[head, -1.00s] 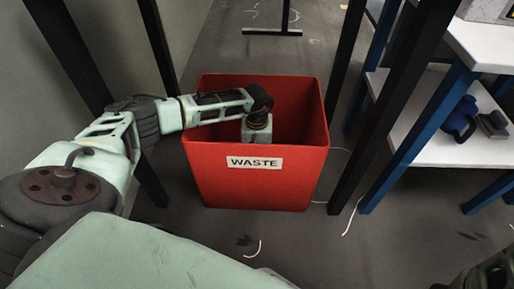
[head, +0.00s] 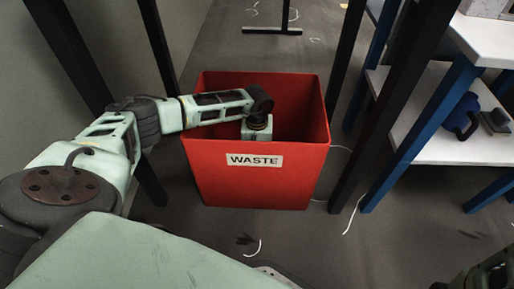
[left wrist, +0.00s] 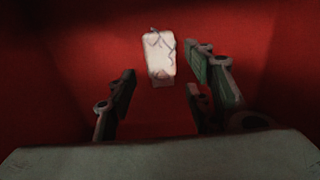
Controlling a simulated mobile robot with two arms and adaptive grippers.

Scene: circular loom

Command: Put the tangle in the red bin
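The red bin (head: 235,185) stands on the floor with a WASTE label on its front. My left arm reaches over its left rim, and the wrist points down inside; the bin's front wall hides the left gripper in the head view. In the left wrist view my left gripper (left wrist: 160,82) is open, its fingers well apart, with red walls around it. A pale block-like piece with thin grey strands (left wrist: 160,55), apparently the tangle, lies beyond the fingertips against the red, with no finger touching it. My right gripper cannot be made out.
Black frame legs (head: 390,100) stand close on the bin's right, others behind its left. A white shelf unit with blue legs (head: 440,120) is at the right, holding a blue object (head: 461,115). Loose white threads (head: 353,215) lie on the floor.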

